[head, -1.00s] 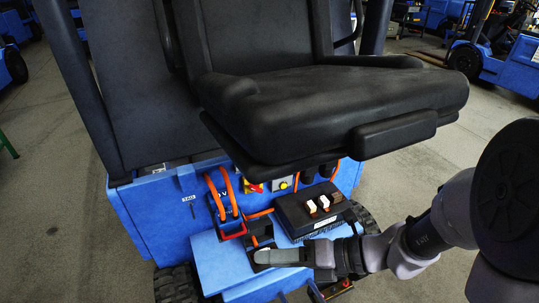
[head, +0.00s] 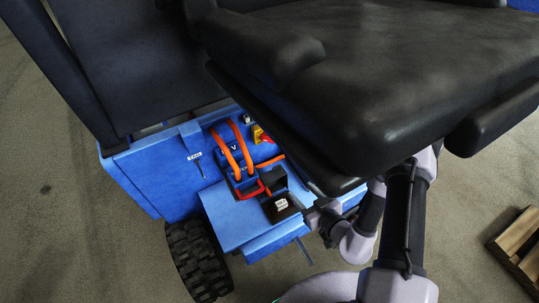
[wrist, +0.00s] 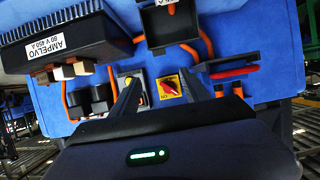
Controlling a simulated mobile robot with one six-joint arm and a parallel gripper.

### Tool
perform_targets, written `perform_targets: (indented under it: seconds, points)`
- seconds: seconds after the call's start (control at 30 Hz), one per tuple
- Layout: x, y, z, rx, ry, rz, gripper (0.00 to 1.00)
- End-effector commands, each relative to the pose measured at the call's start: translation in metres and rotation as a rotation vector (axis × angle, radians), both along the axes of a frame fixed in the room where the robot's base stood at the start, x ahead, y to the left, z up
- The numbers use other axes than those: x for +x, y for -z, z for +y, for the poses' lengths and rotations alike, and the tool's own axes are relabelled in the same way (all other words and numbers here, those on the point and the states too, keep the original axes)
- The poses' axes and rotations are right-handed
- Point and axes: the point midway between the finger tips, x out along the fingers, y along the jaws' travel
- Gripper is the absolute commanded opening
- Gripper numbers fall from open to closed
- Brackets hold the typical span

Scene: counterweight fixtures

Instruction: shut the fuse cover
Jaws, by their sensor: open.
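The small black fuse box (head: 282,208) with a white label sits on the blue ledge in the head view. A dark piece that looks like its cover (head: 275,180) stands raised at the box's far side, so the cover appears open. In the wrist view the open black fuse box (wrist: 171,27) is at the top centre, cut by the frame edge. My gripper (head: 318,214) is just right of the box, partly hidden under the seat. In the wrist view its two fingers (wrist: 161,77) are apart and empty, below the box in the picture. I see no contact with the cover.
The black seat (head: 400,80) overhangs the ledge closely. Orange cables (head: 232,150) and a red-handled connector (head: 250,190) are left of the box. A red-yellow switch (wrist: 170,87) shows between my fingers; a black controller (wrist: 62,42) is at upper left.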

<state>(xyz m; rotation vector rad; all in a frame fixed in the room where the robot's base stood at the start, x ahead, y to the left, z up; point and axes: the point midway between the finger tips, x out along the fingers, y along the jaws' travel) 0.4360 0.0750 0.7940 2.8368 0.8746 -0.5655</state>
Motion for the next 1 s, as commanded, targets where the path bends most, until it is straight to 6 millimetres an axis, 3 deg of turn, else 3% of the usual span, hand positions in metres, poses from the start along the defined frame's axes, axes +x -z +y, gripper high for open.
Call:
perform_targets:
  seconds: [0.17, 0.6, 0.8, 1.0]
  points:
    - [0.019, 0.014, 0.014, 0.003, 0.003, 0.003, 0.55]
    - [0.11, 0.06, 0.075, 0.003, 0.003, 0.001, 0.55]
    - [0.129, 0.068, 0.087, 0.003, 0.004, 0.003, 0.55]
    - [0.133, 0.068, 0.089, 0.004, 0.005, 0.004, 0.55]
